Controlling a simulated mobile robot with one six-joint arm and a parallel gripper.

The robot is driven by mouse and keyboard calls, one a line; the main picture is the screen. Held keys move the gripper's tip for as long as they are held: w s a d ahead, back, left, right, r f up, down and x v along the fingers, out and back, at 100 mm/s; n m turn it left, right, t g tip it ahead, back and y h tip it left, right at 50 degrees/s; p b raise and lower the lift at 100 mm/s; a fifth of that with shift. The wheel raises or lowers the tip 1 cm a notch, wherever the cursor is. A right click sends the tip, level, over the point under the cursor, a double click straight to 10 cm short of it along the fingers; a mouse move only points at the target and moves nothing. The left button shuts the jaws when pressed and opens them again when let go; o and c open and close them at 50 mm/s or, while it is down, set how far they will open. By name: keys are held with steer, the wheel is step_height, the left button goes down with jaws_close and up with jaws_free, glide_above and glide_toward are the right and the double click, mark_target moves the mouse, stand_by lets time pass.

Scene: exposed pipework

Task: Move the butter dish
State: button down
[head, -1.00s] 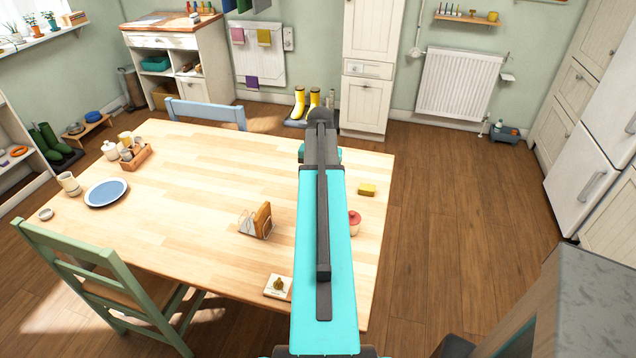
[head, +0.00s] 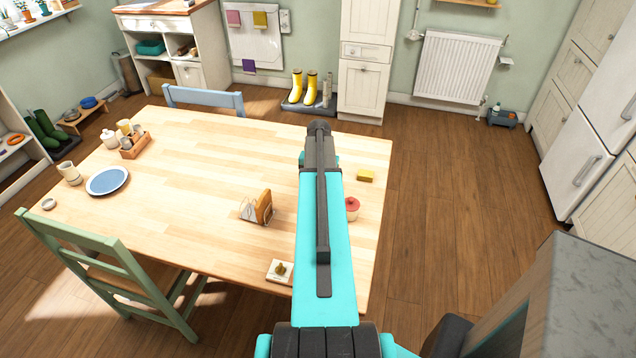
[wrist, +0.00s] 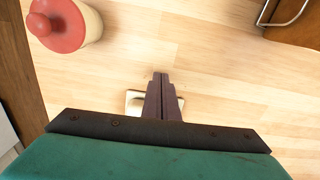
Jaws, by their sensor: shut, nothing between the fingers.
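My gripper (wrist: 160,76) points down over the wooden table in the wrist view, its two dark fingers together with nothing between them. A pale cream object (wrist: 133,101) shows on both sides of the fingers; it may be the butter dish, but the fingers and gripper body hide most of it. I cannot tell whether the fingers touch it. In the head view my turquoise arm covers that spot and the fingertips. A yellow block (head: 365,176) lies right of the arm, near the table's right edge.
A cream pot with a red lid (head: 352,208) stands right of my arm; it also shows in the wrist view (wrist: 62,24). A blue plate (head: 107,181) is far left.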

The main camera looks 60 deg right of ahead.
steer(key=shift+w+d+r+p, duration=0.15)
steer(key=shift+d+p, duration=0.3)
steer(key=shift+d, duration=0.6)
steer(key=shift+w+d, duration=0.2)
steer(key=shift+d, duration=0.2)
steer(key=shift+w+d, duration=0.35)
steer(key=shift+d, duration=0.35)
steer(key=shift+w+d+b, duration=0.4)
steer(key=shift+w+d, duration=0.25)
steer(key=shift+d, duration=1.2)
steer(key=shift+w+d+b, duration=0.4)
steer(key=shift+w+d, duration=0.3)
steer(key=shift+d, duration=1.2)
steer(key=shift+w+d+b, duration=0.4)
steer(key=shift+w+d, duration=0.25)
steer(key=shift+d, duration=1.2)
steer(key=shift+a, duration=0.1)
